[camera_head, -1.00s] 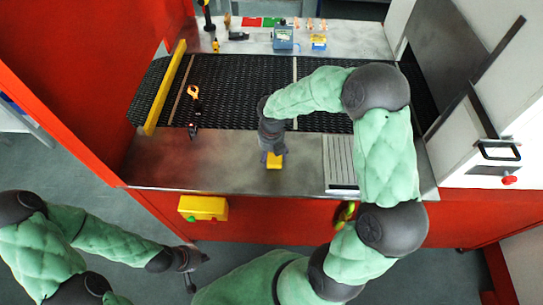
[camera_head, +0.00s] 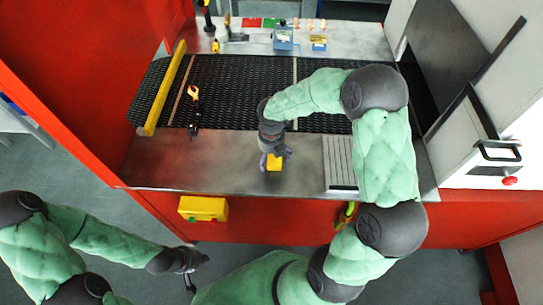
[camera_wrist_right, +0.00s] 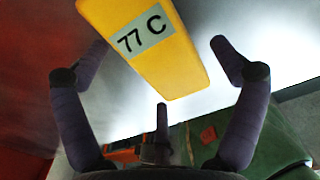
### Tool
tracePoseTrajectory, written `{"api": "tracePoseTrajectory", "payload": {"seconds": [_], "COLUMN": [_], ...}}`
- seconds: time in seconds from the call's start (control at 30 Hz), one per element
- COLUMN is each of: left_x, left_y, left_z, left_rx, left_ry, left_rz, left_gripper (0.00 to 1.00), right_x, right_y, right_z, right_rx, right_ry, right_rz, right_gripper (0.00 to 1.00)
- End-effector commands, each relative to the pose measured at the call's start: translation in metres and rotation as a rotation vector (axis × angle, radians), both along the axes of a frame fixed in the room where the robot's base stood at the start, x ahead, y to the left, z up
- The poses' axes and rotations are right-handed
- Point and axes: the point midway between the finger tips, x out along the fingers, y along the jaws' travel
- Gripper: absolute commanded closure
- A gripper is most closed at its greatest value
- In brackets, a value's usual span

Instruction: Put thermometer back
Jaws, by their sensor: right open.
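The yellow thermometer (camera_head: 274,164) is at the steel front ledge (camera_head: 230,165), near the middle. In the right wrist view the thermometer (camera_wrist_right: 150,50) shows a grey label reading "77 C". Its upper end runs out of that picture. My right gripper (camera_head: 276,157) is open over it. Its spread fingers are on either side of the thermometer, with gaps visible in the wrist view. I cannot tell whether the thermometer stands or lies on the ledge. My left gripper (camera_head: 197,270) is low at the left, in front of the machine, and looks open and empty.
A black mesh belt (camera_head: 240,90) lies behind the ledge, with a yellow bar (camera_head: 165,88) and an orange-tipped tool (camera_head: 193,105) at its left. A blue device (camera_head: 283,38) and small items stand on the back shelf. A ribbed plate (camera_head: 340,162) is on the right.

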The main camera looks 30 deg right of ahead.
Motion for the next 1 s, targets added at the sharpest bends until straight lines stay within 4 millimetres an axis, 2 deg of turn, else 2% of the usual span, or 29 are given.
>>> {"api": "tracePoseTrajectory", "payload": {"seconds": [0.4,0.6,0.8,1.0], "left_x": [0.000,0.000,0.000,0.000], "left_y": [0.000,0.000,0.000,0.000], "left_z": [0.015,0.019,0.021,0.020], "left_rx": [0.000,0.000,0.000,0.000], "left_ry": [0.000,0.000,0.000,0.000], "left_rz": [0.000,0.000,0.000,0.000], "left_gripper": [1.00,1.00,1.00,1.00], "right_x": [0.002,0.002,0.001,0.001], "right_y": [0.000,0.000,0.000,0.000], "right_z": [0.077,0.106,0.118,0.119], "right_rx": [-0.001,0.000,0.000,-0.001], "right_ry": [-0.005,-0.004,-0.002,-0.001], "right_rz": [0.001,0.000,0.001,0.001], "right_gripper": [0.05,0.05,0.05,0.05]}}
